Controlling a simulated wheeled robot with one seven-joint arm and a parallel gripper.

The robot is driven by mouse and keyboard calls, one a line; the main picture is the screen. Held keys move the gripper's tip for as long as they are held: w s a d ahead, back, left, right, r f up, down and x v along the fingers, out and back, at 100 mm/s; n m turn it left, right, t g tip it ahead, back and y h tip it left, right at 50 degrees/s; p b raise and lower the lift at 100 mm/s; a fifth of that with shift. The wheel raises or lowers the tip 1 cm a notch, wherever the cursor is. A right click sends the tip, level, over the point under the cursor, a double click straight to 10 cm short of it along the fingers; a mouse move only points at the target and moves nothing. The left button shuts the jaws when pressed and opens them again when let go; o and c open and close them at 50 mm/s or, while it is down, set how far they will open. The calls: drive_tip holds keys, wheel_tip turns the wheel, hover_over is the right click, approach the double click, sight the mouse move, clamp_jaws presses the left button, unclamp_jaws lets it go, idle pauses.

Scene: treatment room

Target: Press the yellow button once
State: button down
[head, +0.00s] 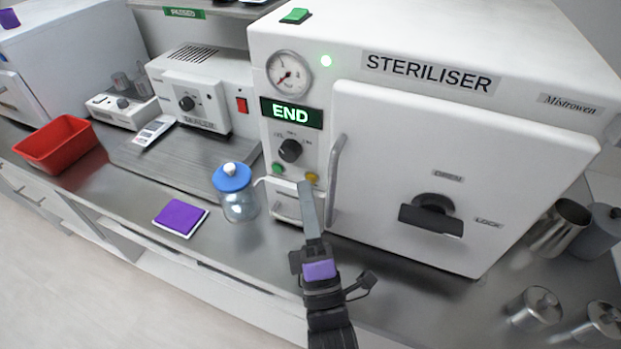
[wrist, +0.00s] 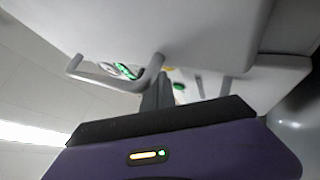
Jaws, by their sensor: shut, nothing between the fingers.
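The yellow button (head: 312,177) is on the lower front panel of the white steriliser (head: 400,150), right of a green button (head: 278,168) and below a black knob (head: 290,151). My gripper (head: 305,186) is shut and empty, its fingertips just below and left of the yellow button in the head view. I cannot tell whether they touch it. In the wrist view, the yellow button (wrist: 168,69) shows only as a small patch by the fingertips (wrist: 161,75), partly hidden.
The steriliser's door handle (head: 335,180) stands out close to the right of my fingers. A glass jar with a blue lid (head: 232,178) and a purple pad (head: 181,217) are on the counter to the left. Metal canisters (head: 560,228) stand at the right.

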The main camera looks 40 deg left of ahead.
drive_tip(key=shift+w+a+b, duration=0.1)
drive_tip(key=shift+w+b, duration=0.25)
drive_tip(key=shift+w, duration=0.1)
idle(0.6)
drive_tip(key=shift+s, duration=0.1)
drive_tip(key=shift+s+d, duration=0.2)
drive_tip(key=shift+s, duration=0.55)
drive_tip(key=s, duration=0.2)
drive_tip(key=s+d, duration=0.1)
drive_tip(key=s, duration=0.1)
drive_tip(key=shift+s+d, duration=0.1)
drive_tip(key=shift+s, duration=0.3)
idle(0.9)
